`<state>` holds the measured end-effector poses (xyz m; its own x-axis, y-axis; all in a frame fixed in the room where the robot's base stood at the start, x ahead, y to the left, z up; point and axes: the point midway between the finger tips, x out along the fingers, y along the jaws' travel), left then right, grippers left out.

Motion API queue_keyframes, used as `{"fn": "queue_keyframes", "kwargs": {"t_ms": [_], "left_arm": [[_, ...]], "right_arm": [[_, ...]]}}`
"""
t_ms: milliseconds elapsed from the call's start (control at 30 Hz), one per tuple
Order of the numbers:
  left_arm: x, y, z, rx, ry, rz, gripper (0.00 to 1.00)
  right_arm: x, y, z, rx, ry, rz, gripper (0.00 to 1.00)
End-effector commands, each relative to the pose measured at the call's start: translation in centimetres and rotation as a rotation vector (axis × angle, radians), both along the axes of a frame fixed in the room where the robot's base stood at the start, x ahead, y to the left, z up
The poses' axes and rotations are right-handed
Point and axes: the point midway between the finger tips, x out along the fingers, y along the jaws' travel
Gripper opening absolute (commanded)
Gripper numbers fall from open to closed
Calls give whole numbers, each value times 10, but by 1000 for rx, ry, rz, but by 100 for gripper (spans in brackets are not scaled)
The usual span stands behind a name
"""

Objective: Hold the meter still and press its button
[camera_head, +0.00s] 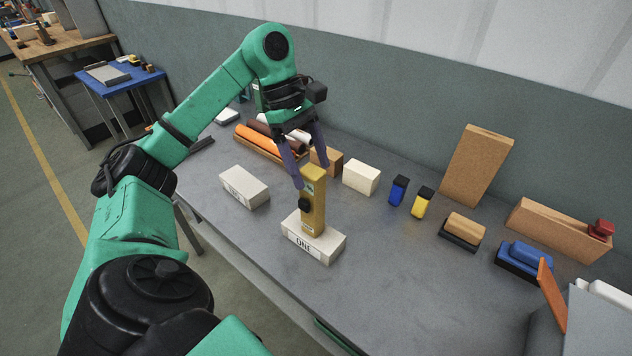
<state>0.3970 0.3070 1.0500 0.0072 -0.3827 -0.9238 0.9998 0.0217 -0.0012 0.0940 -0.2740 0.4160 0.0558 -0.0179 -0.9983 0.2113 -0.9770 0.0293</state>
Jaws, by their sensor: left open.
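The meter (316,212) is a tall yellow-brown block. It stands upright on a white base (325,247) with a dark-lettered label on its front. A black round part (304,205) sticks out of the meter's left side; I cannot tell whether it is the button. My left gripper (311,177) reaches down from above, open, with its purple-grey fingers around the meter's top. One finger is at the near left and the other at the far right. I cannot tell whether either finger touches it. My right gripper is not in the head view.
A white block (245,187) lies left of the meter. Behind are orange and brown rolls (258,143) and a cream block (361,177). Blue (398,190) and yellow (422,202) small items stand to the right. The table (390,290) is bare in front and right of the meter.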

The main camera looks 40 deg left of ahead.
Motion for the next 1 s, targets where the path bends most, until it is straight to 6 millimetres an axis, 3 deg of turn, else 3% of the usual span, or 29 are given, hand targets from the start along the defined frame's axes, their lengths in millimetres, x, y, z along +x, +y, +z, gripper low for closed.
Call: {"fn": "queue_keyframes", "kwargs": {"t_ms": [33, 200, 533, 567, 700, 767, 1000], "left_arm": [[-1, -4, -13, 2, 7, -2, 82], [0, -16, -37, 1, 3, 0, 82], [0, -19, -44, 0, 0, 1, 82], [0, -19, -44, 0, 0, 1, 75], [0, -19, -44, 0, 0, 0, 21], [0, -19, -44, 0, 0, 0, 0], [0, -19, -44, -1, 0, 0, 0]], "right_arm": [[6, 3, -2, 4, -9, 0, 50], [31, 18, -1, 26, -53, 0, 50], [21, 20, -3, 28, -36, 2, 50], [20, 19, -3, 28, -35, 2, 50], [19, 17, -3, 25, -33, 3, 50], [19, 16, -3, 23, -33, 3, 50], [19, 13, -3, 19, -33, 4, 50]]}}
